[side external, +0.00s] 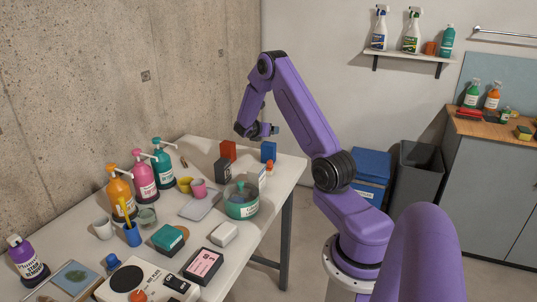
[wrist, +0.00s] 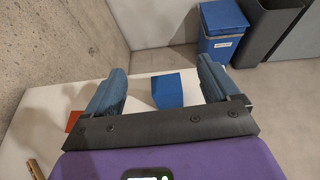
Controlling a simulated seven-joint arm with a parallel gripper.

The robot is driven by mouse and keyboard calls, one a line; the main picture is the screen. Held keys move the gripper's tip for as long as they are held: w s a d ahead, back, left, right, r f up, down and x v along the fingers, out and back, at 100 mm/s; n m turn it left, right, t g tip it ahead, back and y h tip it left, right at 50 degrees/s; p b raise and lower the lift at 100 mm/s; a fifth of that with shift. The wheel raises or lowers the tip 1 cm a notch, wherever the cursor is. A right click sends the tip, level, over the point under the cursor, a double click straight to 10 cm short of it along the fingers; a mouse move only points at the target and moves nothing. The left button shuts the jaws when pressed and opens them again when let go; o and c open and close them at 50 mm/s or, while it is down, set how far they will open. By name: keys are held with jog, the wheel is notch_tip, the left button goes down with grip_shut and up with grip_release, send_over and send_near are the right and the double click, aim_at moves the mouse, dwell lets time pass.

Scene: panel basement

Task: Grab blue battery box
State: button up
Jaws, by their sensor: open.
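A small blue box (side external: 268,151) stands upright near the far right corner of the white table in the side view. In the wrist view the blue box (wrist: 167,91) lies between and ahead of my two fingers, closer to the middle of the gap. My gripper (side external: 270,129) is open and empty, above the table's far end and a little above the blue box. In the wrist view its blue-grey fingers (wrist: 160,90) are spread wide, with nothing between their tips touching them. Any label on the box is not readable.
A red box (side external: 228,150), a dark box (side external: 222,169) and a white box (side external: 260,174) stand close by. A teal round container (side external: 241,199) and several pump bottles are nearer. The concrete wall is at the left; a lidded blue bin (wrist: 222,30) stands beyond the table.

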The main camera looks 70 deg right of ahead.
aim_at(270, 147)
notch_tip(270, 147, down, 8)
jog(key=shift+d+f, duration=0.1)
jog(key=shift+x, duration=3.65)
jog(key=shift+f, duration=0.2)
jog(key=shift+c, duration=0.3)
jog(key=c, duration=1.1)
jog(key=shift+r, duration=0.1)
